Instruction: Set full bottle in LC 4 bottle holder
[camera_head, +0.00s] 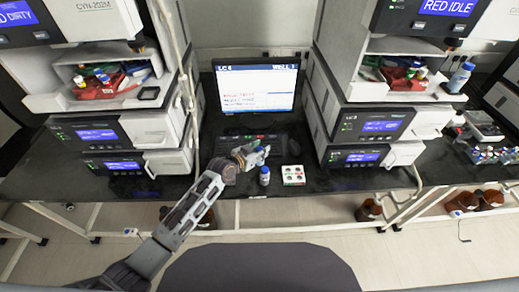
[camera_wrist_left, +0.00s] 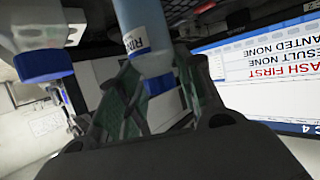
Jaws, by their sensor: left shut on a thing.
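My left gripper (camera_head: 257,153) is over the bench in front of the monitor, shut on a bottle. In the left wrist view, this pale blue-grey bottle (camera_wrist_left: 146,40) sits between the fingers (camera_wrist_left: 155,100), with a partly readable label. The bottle's far end is cut off by that view's edge. A second bottle (camera_head: 264,176) with a blue cap stands on the bench just below the gripper. A bottle with a blue cap (camera_wrist_left: 42,64) also shows at the left of the left wrist view. I cannot tell which open compartment is the LC 4 holder. My right gripper is out of view.
The monitor (camera_head: 257,88) reads LC 4 and stands between two instrument stacks. Left (camera_head: 112,78) and right (camera_head: 403,74) compartments hold small items. A blue-capped bottle (camera_head: 460,77) stands at the right.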

